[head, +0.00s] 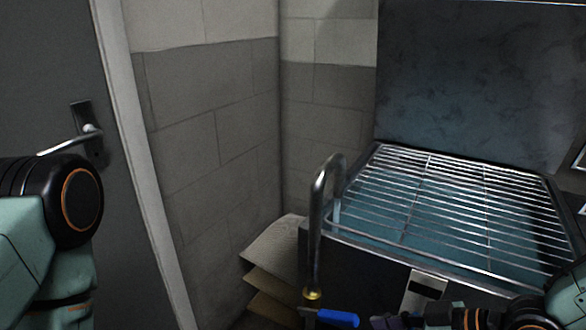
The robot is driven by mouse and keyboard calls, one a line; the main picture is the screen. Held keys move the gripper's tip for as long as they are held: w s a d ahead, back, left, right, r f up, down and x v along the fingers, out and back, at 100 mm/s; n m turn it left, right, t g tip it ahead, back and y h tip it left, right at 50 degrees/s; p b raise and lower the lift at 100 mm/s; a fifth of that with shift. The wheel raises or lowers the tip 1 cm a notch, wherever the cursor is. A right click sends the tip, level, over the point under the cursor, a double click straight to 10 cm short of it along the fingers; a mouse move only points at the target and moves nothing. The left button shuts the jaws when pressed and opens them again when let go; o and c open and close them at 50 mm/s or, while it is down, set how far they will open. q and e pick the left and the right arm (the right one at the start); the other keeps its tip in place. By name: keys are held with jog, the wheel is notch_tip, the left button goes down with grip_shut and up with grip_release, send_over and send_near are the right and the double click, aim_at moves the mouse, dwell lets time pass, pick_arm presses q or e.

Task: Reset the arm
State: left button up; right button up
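My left arm (62,215) shows at the left edge, a green link with a black joint and an orange ring. Its gripper is out of view. My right arm (560,303) comes in along the bottom right edge, pointing left. The dark end of my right gripper (388,322) shows only in part at the bottom edge, close to a blue handle (338,318). I cannot tell whether it touches the handle or how its fingers stand.
A dark basin with a wire rack (447,208) over bluish water stands at the right. A curved metal pipe (318,225) rises at its left corner. Cardboard pieces (272,250) lie beside it. A grey door with a lever handle (88,132) is at the left, and block walls stand behind.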

jog(key=s+d+f+m+g+h, duration=0.2)
jog(key=s+f+m+g+h, duration=0.1)
jog(key=s+f, duration=0.6)
jog(key=s+d+f+m+g+h, duration=0.2)
jog(key=s+f+m+h, duration=0.4)
jog(key=s+f, duration=0.3)
jog(key=shift+s+d+f+m+g, duration=0.15)
jog(key=shift+s+d+m+g, duration=0.3)
jog(key=shift+s+d, duration=0.5)
jog(key=shift+s+a, duration=0.1)
dwell(5.2)
